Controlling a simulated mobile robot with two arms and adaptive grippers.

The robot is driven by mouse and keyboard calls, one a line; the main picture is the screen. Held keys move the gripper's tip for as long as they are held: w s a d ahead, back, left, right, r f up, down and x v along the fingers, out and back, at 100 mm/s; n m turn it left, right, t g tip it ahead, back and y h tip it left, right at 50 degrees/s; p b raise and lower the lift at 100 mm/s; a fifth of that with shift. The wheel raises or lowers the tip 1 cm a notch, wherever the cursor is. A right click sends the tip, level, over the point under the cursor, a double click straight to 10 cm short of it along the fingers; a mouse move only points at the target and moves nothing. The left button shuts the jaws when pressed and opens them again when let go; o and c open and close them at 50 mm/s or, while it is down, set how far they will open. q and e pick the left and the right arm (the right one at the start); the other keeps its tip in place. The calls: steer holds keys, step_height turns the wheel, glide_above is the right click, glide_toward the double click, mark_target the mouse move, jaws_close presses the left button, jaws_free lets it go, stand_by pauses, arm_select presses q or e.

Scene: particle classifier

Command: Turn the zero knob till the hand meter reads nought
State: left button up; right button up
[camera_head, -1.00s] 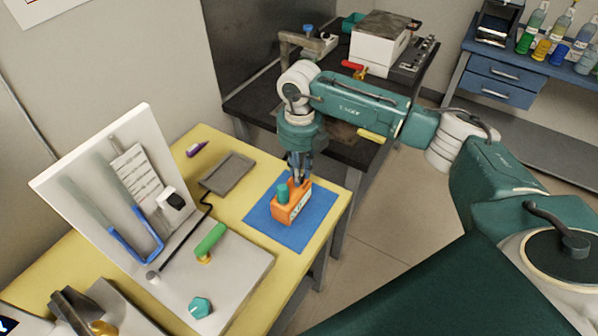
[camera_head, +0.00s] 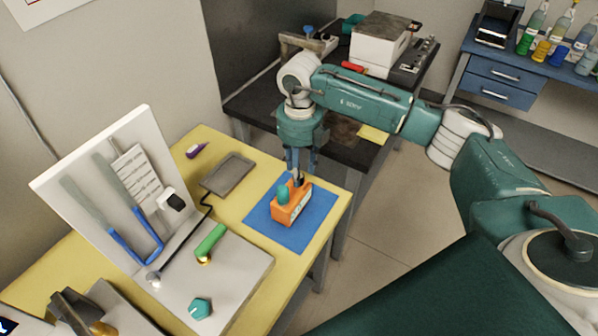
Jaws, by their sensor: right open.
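The hand meter (camera_head: 291,208) is a small orange box with a pale face on its right-hand side. It stands on a blue mat (camera_head: 262,211) on the yellow table. A teal knob (camera_head: 283,193) and a darker post sit on its top. The meter's reading is too small to make out. My right gripper (camera_head: 300,171) points down from above at the back of the meter. Its fingers are open, with their tips at or just above the dark post; I cannot tell whether they touch. My left gripper is not in view.
On the yellow table (camera_head: 302,267) stand a white panel (camera_head: 85,181) with a blue U-tube, a green handle (camera_head: 211,240), a teal knob piece (camera_head: 201,308) and a grey tray (camera_head: 228,175). A black bench (camera_head: 250,104) with a white box (camera_head: 380,45) stands behind.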

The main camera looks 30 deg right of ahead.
step_height(320, 180, up, 10)
steer(key=shift+r, duration=0.15)
steer(key=shift+s, duration=0.1)
stand_by(0.6)
